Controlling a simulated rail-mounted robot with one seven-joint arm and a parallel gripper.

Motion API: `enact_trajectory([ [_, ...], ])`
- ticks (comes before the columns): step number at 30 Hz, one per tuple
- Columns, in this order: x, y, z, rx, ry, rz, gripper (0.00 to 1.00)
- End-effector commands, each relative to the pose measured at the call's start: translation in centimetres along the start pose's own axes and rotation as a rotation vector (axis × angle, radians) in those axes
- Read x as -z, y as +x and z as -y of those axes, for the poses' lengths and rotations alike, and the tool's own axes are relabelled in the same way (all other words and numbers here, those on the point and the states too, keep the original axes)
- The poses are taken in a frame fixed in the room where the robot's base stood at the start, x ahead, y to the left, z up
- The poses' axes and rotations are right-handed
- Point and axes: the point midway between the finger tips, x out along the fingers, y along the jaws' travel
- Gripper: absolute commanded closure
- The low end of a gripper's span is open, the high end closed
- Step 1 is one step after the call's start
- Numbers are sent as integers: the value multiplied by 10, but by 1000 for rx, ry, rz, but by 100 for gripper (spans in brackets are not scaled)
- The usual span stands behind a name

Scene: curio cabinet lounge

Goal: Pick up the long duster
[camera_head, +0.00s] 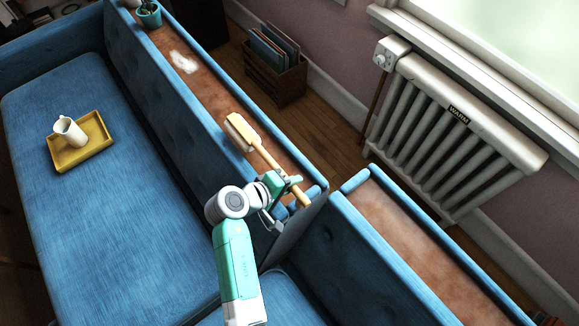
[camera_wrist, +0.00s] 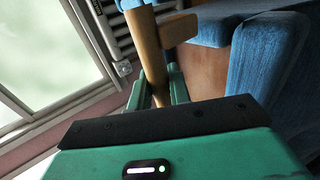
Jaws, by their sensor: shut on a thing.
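The long duster (camera_head: 268,157) has a pale wooden handle and a broad, light head. It lies along the near end of the brown ledge on the sofa back, its head pointing up and left. My gripper (camera_head: 284,184) is shut on the handle, towards its lower right end. In the wrist view the tan handle (camera_wrist: 150,55) runs between the two teal fingers of my gripper (camera_wrist: 158,92). I cannot tell whether the duster touches the ledge or hangs just above it.
The brown ledge (camera_head: 205,88) carries a white patch (camera_head: 184,62) and a teal plant pot (camera_head: 148,15). A yellow tray (camera_head: 90,155) with a white jug (camera_head: 69,130) sits on the blue seat. A crate of records (camera_head: 275,70) and a white radiator (camera_head: 450,125) stand beyond.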

Motion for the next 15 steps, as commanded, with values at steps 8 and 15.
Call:
enact_trajectory([
  [8, -64, -43, 14, -1, -1, 0, 100],
  [15, -92, -60, 25, -1, 2, -2, 100],
])
